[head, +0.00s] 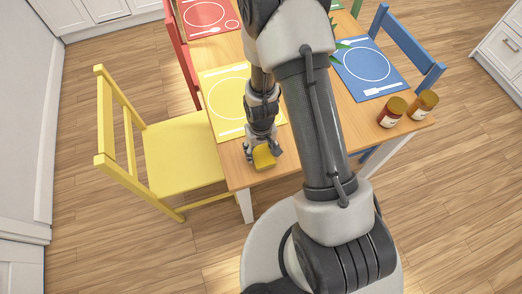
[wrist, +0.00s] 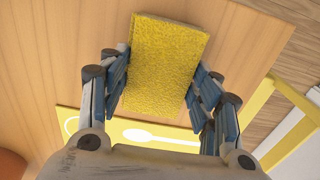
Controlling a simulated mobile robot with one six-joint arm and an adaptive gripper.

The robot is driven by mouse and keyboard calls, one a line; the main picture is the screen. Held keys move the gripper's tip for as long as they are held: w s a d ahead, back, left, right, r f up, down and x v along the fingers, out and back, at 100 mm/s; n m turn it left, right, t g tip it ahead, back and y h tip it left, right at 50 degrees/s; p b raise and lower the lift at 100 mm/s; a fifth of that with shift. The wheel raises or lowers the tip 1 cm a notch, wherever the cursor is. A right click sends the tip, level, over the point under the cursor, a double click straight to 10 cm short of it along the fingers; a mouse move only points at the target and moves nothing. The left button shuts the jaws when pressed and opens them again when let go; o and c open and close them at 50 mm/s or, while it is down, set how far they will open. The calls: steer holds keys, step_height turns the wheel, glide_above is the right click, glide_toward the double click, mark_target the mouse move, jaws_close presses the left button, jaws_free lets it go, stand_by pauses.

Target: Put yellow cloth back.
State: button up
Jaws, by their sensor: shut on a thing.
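The yellow cloth (head: 264,157) is a small folded yellow block near the front corner of the wooden table (head: 237,173) in the head view. My gripper (head: 262,150) points down over it and is shut on it. In the wrist view the cloth (wrist: 166,55) has a rough, sponge-like surface and sits between the two fingers (wrist: 162,82). The wooden tabletop shows behind it. I cannot tell whether the cloth touches the table or is slightly above it.
A yellow placemat (head: 225,100) lies just behind the gripper, with a yellow chair (head: 180,150) to the left. Two jars (head: 391,112) (head: 423,104) stand at the table's right edge near a blue placemat (head: 367,68) and blue chair (head: 410,45). A red placemat (head: 205,15) lies farther back.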

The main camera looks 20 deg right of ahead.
steer(key=shift+r, duration=0.1)
steer(key=shift+f, duration=0.2)
steer(key=o, duration=1)
steer(key=shift+o, duration=0.2)
step_height(320, 180, up, 13)
steer(key=p, duration=0.4)
step_height(320, 180, up, 8)
steer(key=t, duration=0.1)
glide_above(261, 152)
steer(key=s+r+t, duration=0.1)
steer(key=s+r, duration=0.6)
steer(key=r, duration=0.3)
steer(key=s+r+t, duration=0.2)
steer(key=s+r, duration=0.6)
steer(key=r, duration=0.2)
steer(key=shift+r+t, duration=0.3)
steer(key=shift+r, duration=0.05)
